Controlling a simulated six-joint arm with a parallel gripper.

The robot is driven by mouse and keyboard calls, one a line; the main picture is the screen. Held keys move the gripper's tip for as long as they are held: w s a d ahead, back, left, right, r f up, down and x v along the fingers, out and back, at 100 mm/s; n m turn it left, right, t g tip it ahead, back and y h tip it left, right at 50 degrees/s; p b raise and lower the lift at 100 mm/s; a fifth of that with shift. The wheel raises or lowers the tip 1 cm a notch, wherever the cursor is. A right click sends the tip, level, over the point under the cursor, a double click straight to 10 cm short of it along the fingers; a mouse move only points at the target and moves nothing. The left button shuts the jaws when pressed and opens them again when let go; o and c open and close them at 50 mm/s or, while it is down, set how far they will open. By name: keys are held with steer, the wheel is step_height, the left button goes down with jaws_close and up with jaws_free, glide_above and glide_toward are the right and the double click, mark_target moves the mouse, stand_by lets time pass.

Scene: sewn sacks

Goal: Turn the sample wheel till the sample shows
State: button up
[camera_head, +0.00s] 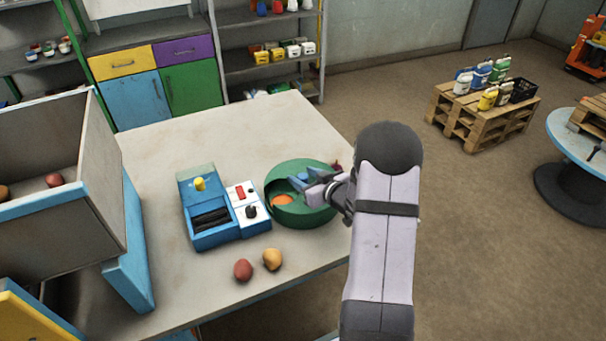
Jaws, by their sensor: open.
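The sample wheel seems to be the round green drum (290,213) near the table's right edge. An orange patch or piece (283,200) shows in its top, at the left of my gripper; I cannot tell if it is the sample. My gripper (301,181) is open over the drum's top, with its fingers pointing left. Blue parts (297,180) show by the fingertips; I cannot tell whether the fingers touch them. My gripper and wrist hide the drum's right part.
A blue box (213,237) with a yellow knob and a white panel (248,207) stands left of the drum. A red ball-like item (243,270) and a yellow-orange one (272,259) lie in front. A large grey bin (65,230) stands at left. The table's back is clear.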

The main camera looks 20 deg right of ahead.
steer(key=shift+w+f, duration=0.15)
steer(key=shift+w, duration=0.15)
jaws_close()
